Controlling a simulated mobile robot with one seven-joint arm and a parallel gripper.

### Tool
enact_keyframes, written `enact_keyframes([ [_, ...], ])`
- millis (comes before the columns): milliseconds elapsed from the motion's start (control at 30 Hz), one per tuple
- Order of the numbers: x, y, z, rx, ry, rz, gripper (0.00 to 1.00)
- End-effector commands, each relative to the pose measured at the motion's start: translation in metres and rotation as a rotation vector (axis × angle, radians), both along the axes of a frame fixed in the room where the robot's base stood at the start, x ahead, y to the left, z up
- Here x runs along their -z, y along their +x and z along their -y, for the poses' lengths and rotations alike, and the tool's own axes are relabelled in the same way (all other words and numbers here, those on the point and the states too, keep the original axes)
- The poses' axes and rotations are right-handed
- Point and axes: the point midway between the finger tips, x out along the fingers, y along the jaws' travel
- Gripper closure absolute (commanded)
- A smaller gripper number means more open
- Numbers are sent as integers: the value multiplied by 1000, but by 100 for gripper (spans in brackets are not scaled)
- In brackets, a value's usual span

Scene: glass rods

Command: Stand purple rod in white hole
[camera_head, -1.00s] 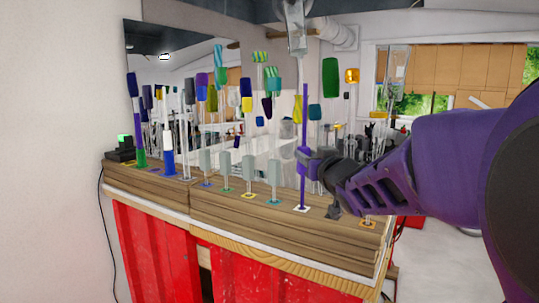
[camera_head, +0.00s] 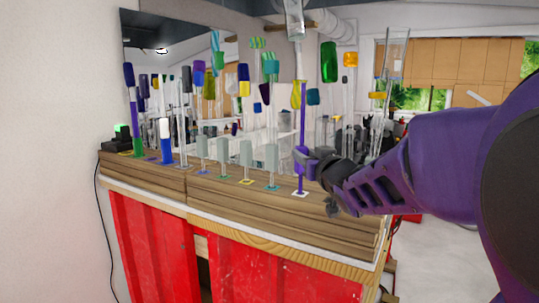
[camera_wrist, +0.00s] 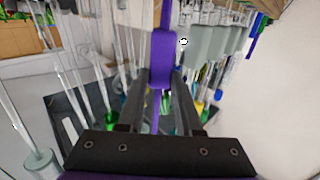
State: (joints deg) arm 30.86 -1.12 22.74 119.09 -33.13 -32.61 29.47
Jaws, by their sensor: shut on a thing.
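The purple rod (camera_head: 302,130) stands upright in the head view, its lower end at the white-marked hole (camera_head: 300,193) near the front edge of the wooden bench. Whether its tip is inside the hole or just resting at it is too small to tell. My gripper (camera_head: 306,160) comes from the right and is shut on the rod at its lower part. In the wrist view the purple rod (camera_wrist: 162,58) sits between the two fingers of my gripper (camera_wrist: 162,82). The hole itself is hidden in the wrist view.
A row of pale grey-green blocks on clear rods (camera_head: 247,153) stands just left of the purple rod, by coloured hole marks. Tall clear glass rods with coloured tops (camera_head: 330,62) crowd behind. A blue and white rod (camera_head: 166,140) stands at the left. The bench front (camera_head: 240,220) is clear.

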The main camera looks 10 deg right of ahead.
Motion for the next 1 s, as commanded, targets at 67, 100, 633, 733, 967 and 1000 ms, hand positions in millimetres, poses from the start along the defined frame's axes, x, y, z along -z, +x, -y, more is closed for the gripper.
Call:
enact_keyframes([
  [67,0,0,0,0,0,0,100],
  [100,0,0,0,0,0,0,100],
  [633,5,0,0,0,0,0,100],
  [733,7,0,0,-1,0,0,100],
  [967,6,0,0,0,0,0,31],
  [1000,6,0,0,0,0,0,31],
])
